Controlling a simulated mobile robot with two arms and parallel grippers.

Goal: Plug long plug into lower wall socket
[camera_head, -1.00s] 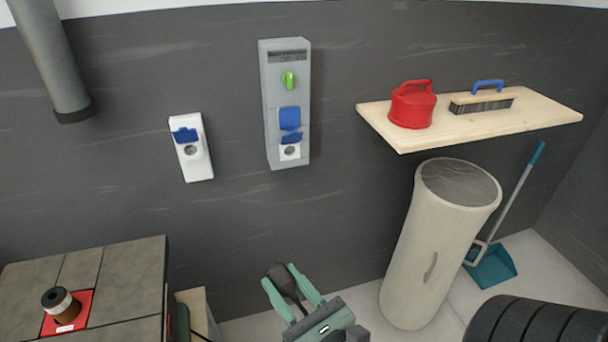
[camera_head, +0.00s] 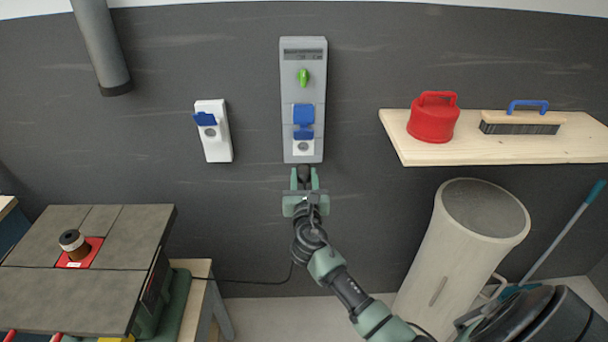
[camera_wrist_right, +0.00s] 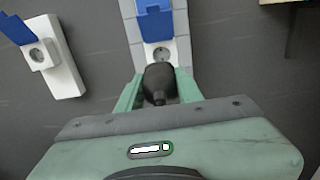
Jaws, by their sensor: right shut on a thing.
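My right gripper (camera_head: 304,180) is shut on a black plug (camera_wrist_right: 159,82), just below the tall grey socket panel (camera_head: 288,75) in the head view. The plug's rounded back end faces the wrist camera, and its prongs are hidden. The panel has a green knob, blue flip covers and a lower socket (camera_head: 303,147) with a round opening. In the right wrist view this lower socket (camera_wrist_right: 162,54) shows just beyond the plug, with its blue lid raised. I cannot tell whether plug and socket touch. My left gripper is out of view.
A smaller white socket (camera_head: 217,145) with a blue lid is on the wall to the left. A shelf (camera_head: 410,150) holds a red can (camera_head: 433,120) and a brush (camera_head: 520,122). A machine table (camera_head: 60,300) stands left, with a cable trailing from it. A pale cylinder (camera_head: 455,250) stands right.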

